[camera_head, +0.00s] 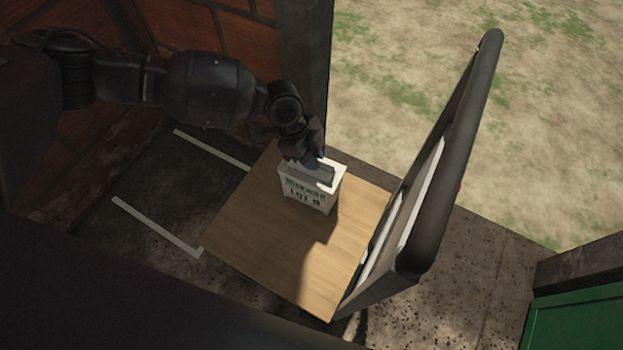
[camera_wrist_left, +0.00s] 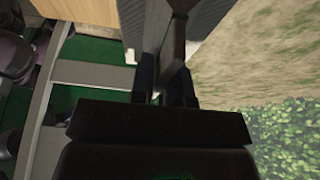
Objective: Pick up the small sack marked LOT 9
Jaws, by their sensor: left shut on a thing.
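The small white sack (camera_head: 309,192) stands upright over the wooden board in the head view, with dark printed lettering and "LOT 9" on its front. My left gripper (camera_head: 318,174) comes from the upper left and is shut on the top of the sack. The gripper hides part of the sack's top. I cannot tell whether the sack's bottom touches the board. In the left wrist view the dark gripper parts (camera_wrist_left: 168,85) fill the middle, and the sack cannot be made out. My right gripper is not in view.
The wooden board (camera_head: 265,245) is otherwise clear. A tall dark-framed panel (camera_head: 450,160) rises at its right edge. A brick wall (camera_head: 240,40) and a dark post (camera_head: 303,60) stand behind. White floor lines (camera_head: 155,226) lie left, and a green panel (camera_head: 580,320) lower right.

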